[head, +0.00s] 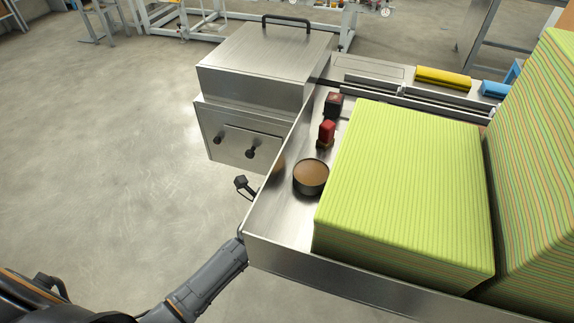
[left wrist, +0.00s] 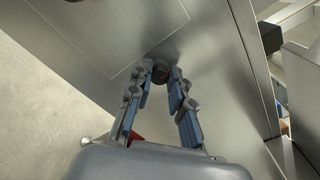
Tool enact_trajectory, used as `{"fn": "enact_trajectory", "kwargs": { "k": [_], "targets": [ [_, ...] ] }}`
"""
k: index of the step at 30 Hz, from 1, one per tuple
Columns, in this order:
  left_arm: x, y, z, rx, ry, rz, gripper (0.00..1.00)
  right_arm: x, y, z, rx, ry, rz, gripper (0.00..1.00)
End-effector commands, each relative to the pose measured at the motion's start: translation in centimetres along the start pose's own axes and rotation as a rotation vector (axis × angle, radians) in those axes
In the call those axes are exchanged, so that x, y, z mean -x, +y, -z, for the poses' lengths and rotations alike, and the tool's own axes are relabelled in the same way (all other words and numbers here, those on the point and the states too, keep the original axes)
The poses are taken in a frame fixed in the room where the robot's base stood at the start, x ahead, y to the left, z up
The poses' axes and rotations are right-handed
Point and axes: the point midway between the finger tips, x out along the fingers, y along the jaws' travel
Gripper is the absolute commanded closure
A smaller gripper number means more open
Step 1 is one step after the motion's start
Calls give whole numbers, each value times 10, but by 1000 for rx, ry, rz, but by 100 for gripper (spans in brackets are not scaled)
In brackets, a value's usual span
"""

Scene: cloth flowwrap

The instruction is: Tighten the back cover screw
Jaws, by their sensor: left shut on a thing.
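In the left wrist view, a dark round screw knob (left wrist: 160,70) stands on a brushed metal panel (left wrist: 110,40) with a thin rectangular outline. The two blue-grey fingers of my left gripper (left wrist: 161,79) converge on the knob, with their tips shut on its two sides. My right gripper is in neither view.
A metal box (head: 255,70) with two dark front knobs (head: 217,138) stands beside the metal tray (head: 275,215). A black handle-like part (head: 241,184) juts out below. The tray holds a green striped cloth stack (head: 405,190), a brown-topped round part (head: 311,175) and a red button (head: 326,131).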

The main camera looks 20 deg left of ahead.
Motion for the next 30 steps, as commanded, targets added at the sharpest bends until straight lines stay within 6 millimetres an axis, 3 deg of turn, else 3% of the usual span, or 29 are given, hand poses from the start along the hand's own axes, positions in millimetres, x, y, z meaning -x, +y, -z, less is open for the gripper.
{"fn": "enact_trajectory", "kwargs": {
  "k": [11, 30],
  "targets": [
    [0, 0, -1, -182, -1, -2, 100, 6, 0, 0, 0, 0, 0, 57],
    [0, -2, 0, -784, -1, -2, 100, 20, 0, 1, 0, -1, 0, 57]
  ]
}}
